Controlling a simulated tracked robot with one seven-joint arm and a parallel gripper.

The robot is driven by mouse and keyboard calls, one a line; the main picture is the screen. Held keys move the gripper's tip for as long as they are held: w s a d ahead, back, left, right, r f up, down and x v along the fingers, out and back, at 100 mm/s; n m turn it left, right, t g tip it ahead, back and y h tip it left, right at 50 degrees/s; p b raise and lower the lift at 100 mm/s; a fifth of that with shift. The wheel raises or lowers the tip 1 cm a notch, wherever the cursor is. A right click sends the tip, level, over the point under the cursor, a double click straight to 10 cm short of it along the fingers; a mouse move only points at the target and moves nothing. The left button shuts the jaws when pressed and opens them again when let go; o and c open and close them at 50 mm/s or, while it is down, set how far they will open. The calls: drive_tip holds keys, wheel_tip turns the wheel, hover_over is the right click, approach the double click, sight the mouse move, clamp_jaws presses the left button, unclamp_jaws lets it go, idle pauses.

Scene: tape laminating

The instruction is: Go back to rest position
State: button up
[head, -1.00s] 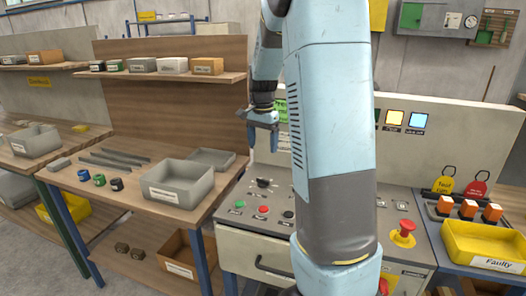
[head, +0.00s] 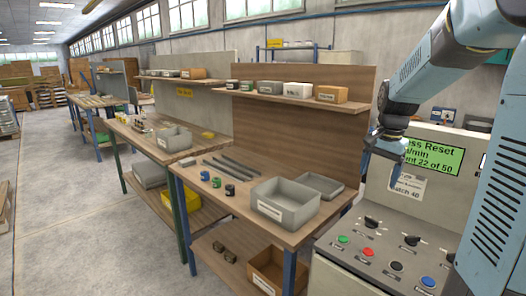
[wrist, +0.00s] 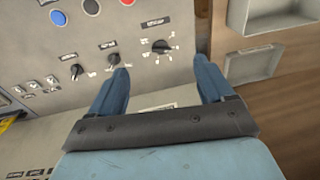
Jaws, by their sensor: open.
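My gripper (head: 384,147) hangs from my light-blue arm at the right of the head view, in front of the machine's upright panel. In the wrist view my gripper (wrist: 165,80) has its two blue fingers spread wide with nothing between them. Below the fingers lies the machine's control panel (wrist: 135,20), with black knobs, a blue button and a red button. The fingers appear above the panel; I cannot tell how high. In the head view the control panel (head: 385,240) shows green, red and blue buttons and black knobs.
A wooden workbench (head: 215,205) stands left of the machine, with a grey bin (head: 285,205), a flat grey tray (head: 321,186), dark bars and small coloured spools on it. A shelf (head: 270,98) holds small boxes. The aisle floor (head: 75,220) at left is clear.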

drive_tip(key=s+a+r+n+t, duration=0.2)
drive_tip(key=s+a+n, duration=0.2)
drive_tip(key=s, duration=0.7)
drive_tip(key=s+a+r+n+t, duration=0.2)
drive_tip(key=s+a+n, duration=0.3)
drive_tip(key=s, duration=0.6)
drive_tip(key=shift+s+a+r, duration=0.15)
drive_tip(key=shift+a+r, duration=0.05)
drive_tip(key=shift+r, duration=0.15)
drive_tip(key=shift+c, duration=0.3)
